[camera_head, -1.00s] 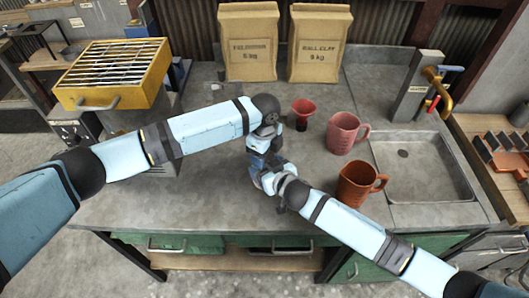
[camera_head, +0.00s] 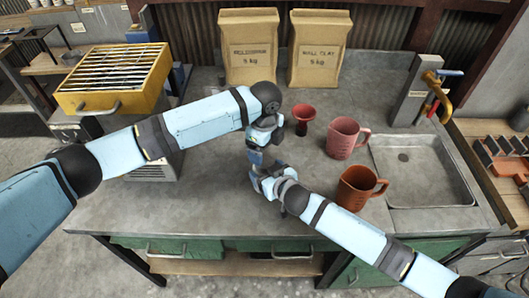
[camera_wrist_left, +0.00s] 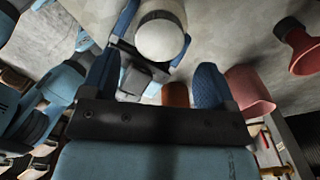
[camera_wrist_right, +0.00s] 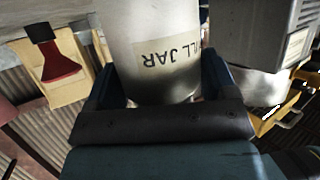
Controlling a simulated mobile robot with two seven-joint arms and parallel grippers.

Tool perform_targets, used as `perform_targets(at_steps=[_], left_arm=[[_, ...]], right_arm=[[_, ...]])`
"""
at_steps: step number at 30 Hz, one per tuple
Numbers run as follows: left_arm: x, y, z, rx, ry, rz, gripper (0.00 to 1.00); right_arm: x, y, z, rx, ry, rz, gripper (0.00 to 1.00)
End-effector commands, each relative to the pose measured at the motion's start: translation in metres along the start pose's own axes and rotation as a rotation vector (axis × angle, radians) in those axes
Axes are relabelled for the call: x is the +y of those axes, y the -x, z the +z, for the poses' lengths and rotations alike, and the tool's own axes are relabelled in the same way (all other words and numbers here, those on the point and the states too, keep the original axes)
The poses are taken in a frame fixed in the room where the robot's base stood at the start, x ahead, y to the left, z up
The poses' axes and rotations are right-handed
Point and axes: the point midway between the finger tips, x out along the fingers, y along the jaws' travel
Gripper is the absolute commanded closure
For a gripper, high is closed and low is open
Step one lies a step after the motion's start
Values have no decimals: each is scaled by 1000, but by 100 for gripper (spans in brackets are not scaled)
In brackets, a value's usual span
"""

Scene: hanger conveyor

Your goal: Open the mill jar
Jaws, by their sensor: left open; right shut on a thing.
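The mill jar (camera_wrist_right: 150,60) is a pale grey cylinder with a "MILL JAR" label in the right wrist view. My right gripper (camera_wrist_right: 160,90) is shut on it, with a blue finger at each side. In the head view, the jar is hidden behind my arms, and the right gripper (camera_head: 262,183) is just below the left gripper (camera_head: 256,155). In the left wrist view, a pale rounded top (camera_wrist_left: 160,40), apparently the jar's, lies between the spread blue fingers of my open left gripper (camera_wrist_left: 157,70). I cannot tell whether the fingers touch it.
A red funnel (camera_head: 303,115), a pink mug (camera_head: 342,138) and a brown jug (camera_head: 355,188) stand right of my grippers. The sink (camera_head: 420,165) is farther right. Two paper bags (camera_head: 248,50) stand at the back, a yellow rack (camera_head: 110,78) at left. The bench front is clear.

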Motion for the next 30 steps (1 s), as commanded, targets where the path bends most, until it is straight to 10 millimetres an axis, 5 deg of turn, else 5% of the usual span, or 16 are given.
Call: perform_targets(at_steps=[4, 8, 12, 18, 24, 30], left_arm=[[-14, 1, 4, -21, -2, -89, 19], [-51, 11, 12, -76, -29, -316, 19], [-100, 41, 19, -166, -124, -661, 19], [-149, 106, 7, -299, -378, -1128, 19], [-159, 166, -33, -424, -768, -1505, 19], [-136, 191, -88, -519, -1285, -1741, 19]], right_arm=[[0, 0, 1, -1, 1, 0, 88], [0, 0, 1, -1, 1, -1, 88], [-1, 0, 1, -1, 0, -1, 88], [-1, 0, 1, -1, 0, -2, 88], [-1, 0, 1, -1, 0, -2, 88], [-1, 0, 1, -1, 0, -2, 88]])
